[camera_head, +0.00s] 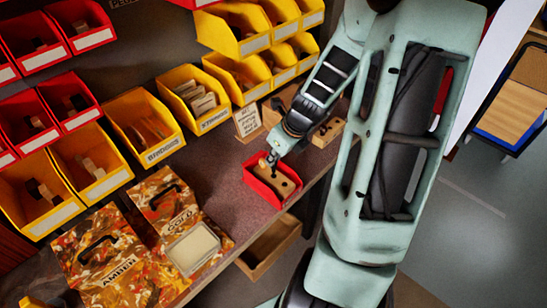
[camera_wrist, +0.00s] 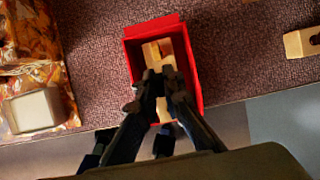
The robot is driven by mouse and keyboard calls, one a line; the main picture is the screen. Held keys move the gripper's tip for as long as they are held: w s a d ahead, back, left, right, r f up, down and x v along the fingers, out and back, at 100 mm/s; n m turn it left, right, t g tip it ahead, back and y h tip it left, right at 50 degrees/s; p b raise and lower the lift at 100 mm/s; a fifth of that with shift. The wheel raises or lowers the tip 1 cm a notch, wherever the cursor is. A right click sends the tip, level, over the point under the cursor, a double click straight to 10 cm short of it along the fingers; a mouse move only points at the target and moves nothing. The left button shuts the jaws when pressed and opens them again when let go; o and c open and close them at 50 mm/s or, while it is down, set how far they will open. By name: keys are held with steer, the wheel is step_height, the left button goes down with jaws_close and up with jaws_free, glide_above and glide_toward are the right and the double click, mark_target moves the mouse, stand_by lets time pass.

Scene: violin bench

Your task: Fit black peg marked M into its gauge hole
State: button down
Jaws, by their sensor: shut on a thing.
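My gripper (camera_head: 270,158) is shut, with its fingertips over the red bin (camera_head: 253,184) at the bench's front edge. A small dark piece, seemingly the black peg (camera_head: 274,171), shows just below the fingertips; its M mark cannot be read. A pale wooden block (camera_head: 287,190) with a dark hole lies in the bin under the gripper. In the wrist view, my gripper (camera_wrist: 162,82) covers the middle of the wooden block (camera_wrist: 155,50) inside the red bin (camera_wrist: 197,60). The fingers hide the peg there, and I cannot tell whether it touches the block.
Another wooden block (camera_head: 328,132) with a hole lies behind the bin; it also shows in the wrist view (camera_wrist: 303,42). A small sign (camera_head: 247,122) stands near it. Yellow bins (camera_head: 143,127) line the back. Patterned cases (camera_head: 100,255) and a pale box (camera_head: 192,248) lie left.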

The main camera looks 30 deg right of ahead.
step_height(320, 180, up, 7)
steer(key=p, duration=0.6)
stand_by(0.3)
stand_by(0.4)
